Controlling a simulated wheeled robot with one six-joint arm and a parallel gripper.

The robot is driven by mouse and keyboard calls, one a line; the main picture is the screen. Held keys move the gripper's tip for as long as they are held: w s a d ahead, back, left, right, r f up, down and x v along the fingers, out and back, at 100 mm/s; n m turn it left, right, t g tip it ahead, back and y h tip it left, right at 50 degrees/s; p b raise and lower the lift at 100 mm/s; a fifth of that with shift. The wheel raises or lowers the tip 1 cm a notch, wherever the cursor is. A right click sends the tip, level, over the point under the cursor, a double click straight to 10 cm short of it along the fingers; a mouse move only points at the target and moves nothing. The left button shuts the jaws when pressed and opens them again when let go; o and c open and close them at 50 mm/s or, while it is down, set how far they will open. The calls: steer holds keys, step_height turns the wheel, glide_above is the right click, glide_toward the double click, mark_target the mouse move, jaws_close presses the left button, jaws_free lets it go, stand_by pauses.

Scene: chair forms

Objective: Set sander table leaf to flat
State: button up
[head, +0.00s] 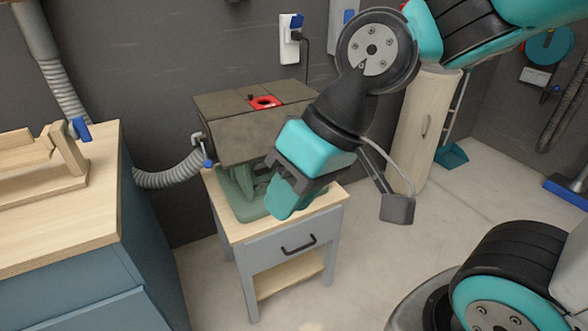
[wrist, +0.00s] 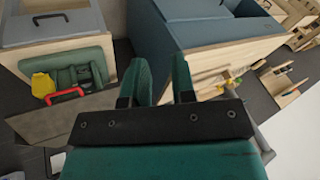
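The sander (head: 240,185) stands on a small grey cabinet, with a green base and a brown-grey table top (head: 222,103) that has a red ring (head: 264,102) set in it. A brown-grey panel (head: 238,140), apparently the table leaf, slopes steeply down from the top's front edge. In the wrist view the sander's green body (wrist: 88,58) and a flat brown-grey panel (wrist: 60,122) are at the left. My gripper (head: 283,200) is in front of and right of the sander, pointing down. Its two fingers (wrist: 164,72) are apart with nothing between them. My arm hides the sander's right side.
A grey cabinet with a drawer handle (head: 298,245) carries the sander. A blue workbench (head: 70,225) with a wooden top stands at the left. A ribbed hose (head: 168,178) runs to the sander.

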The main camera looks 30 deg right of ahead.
steer(key=w+d+f+m+t+b, duration=0.35)
steer(key=w+f+m+b, duration=0.2)
steer(key=f+b, duration=0.2)
steer(key=w+d+f+m+t+b, duration=0.2)
steer(key=w+f+m+t+b, duration=0.25)
steer(key=w+f+b, duration=0.3)
steer(key=w+d+f+m+t+h+b, duration=0.3)
steer(key=d+f+m+t+b, duration=0.1)
steer(key=d+m+b, duration=0.3)
steer(key=w+d+f+m+t+h+b, duration=0.25)
steer(key=d+m+b, duration=0.25)
steer(key=d+b, duration=0.3)
steer(key=shift+t, duration=0.35)
steer(key=w+p, duration=0.1)
steer(key=w, duration=0.4)
steer(key=w+f+p, duration=0.1)
steer(key=w, duration=0.5)
steer(key=w+p, duration=0.1)
steer(key=w, duration=0.5)
steer(key=shift+a+f+p, duration=0.2)
steer(key=shift+a+p, duration=0.15)
steer(key=shift+a, duration=0.05)
jaws_close()
